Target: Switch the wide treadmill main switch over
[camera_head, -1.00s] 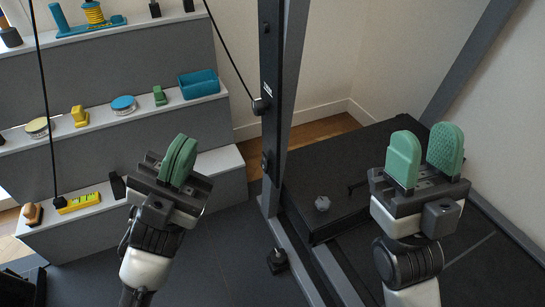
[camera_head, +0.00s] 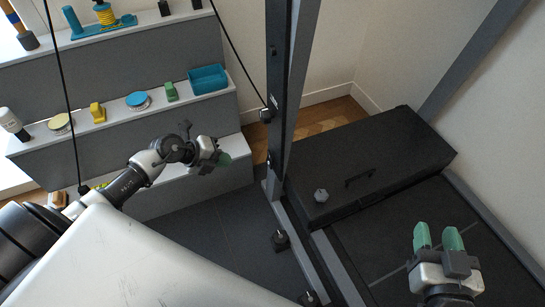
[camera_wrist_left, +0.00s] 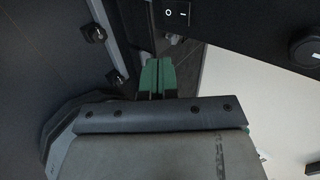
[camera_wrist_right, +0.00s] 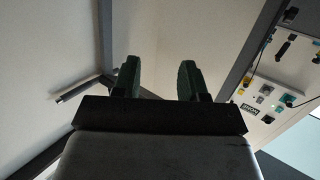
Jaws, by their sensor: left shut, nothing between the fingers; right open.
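A black rocker switch (camera_wrist_left: 177,14) marked O and I sits on a dark panel (camera_wrist_left: 230,30) at the top of the left wrist view. I cannot tell which side is pressed. The treadmill's black hood (camera_head: 410,140) and belt (camera_head: 385,258) lie at the right of the head view; no switch is readable there. My left gripper (camera_head: 223,159) is shut and empty in front of the shelves. In the left wrist view its green fingertips (camera_wrist_left: 157,68) are below the switch, apart from it in the picture. My right gripper (camera_head: 438,237) is open and empty over the belt.
A dark upright post (camera_head: 282,100) with a cable stands between the shelves and the treadmill. Stepped grey shelves (camera_head: 150,55) hold small objects at the left. A round black knob (camera_wrist_left: 308,48) is right of the switch. A control panel (camera_wrist_right: 270,90) shows in the right wrist view.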

